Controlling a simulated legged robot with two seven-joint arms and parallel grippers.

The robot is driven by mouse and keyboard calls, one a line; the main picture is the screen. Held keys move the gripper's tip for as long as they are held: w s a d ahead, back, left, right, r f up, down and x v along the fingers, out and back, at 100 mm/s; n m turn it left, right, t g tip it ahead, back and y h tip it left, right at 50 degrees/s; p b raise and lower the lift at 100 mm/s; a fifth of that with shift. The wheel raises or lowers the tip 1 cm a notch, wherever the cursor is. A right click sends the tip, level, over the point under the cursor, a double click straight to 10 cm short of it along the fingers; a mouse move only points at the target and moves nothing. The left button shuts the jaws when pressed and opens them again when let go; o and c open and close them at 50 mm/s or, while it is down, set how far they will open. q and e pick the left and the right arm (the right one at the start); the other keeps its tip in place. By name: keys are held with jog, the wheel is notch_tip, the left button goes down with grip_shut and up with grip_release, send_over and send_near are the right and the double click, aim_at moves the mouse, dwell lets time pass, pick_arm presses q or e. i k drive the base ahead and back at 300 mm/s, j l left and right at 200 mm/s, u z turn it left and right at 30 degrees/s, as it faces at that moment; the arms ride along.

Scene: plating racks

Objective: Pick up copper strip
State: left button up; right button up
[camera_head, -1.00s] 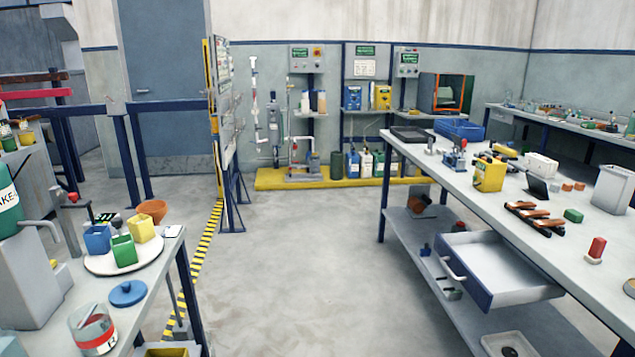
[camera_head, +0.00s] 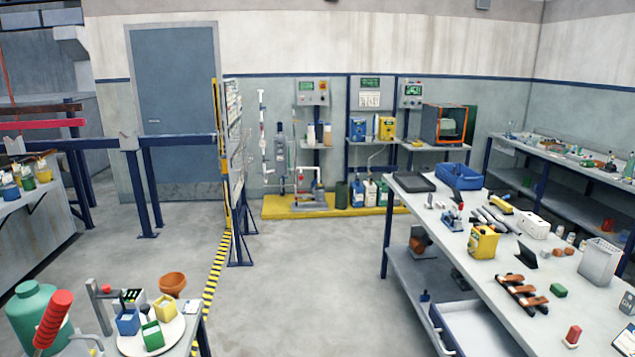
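Several copper-coloured strips (camera_head: 518,283) lie side by side across a dark holder on the right-hand workbench (camera_head: 468,272), near its middle. They are small in the view, and I cannot tell how they sit in the holder. Neither of my grippers is in view.
A yellow container (camera_head: 482,242), a green block (camera_head: 558,291), a red-topped object (camera_head: 572,336) and a white bin (camera_head: 599,261) stand around the strips. A drawer (camera_head: 470,325) juts open below the bench. The floor (camera_head: 310,270) between the benches is clear. A round tray (camera_head: 170,335) is at lower left.

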aim_at(534, 300)
jog(key=z, duration=1.3)
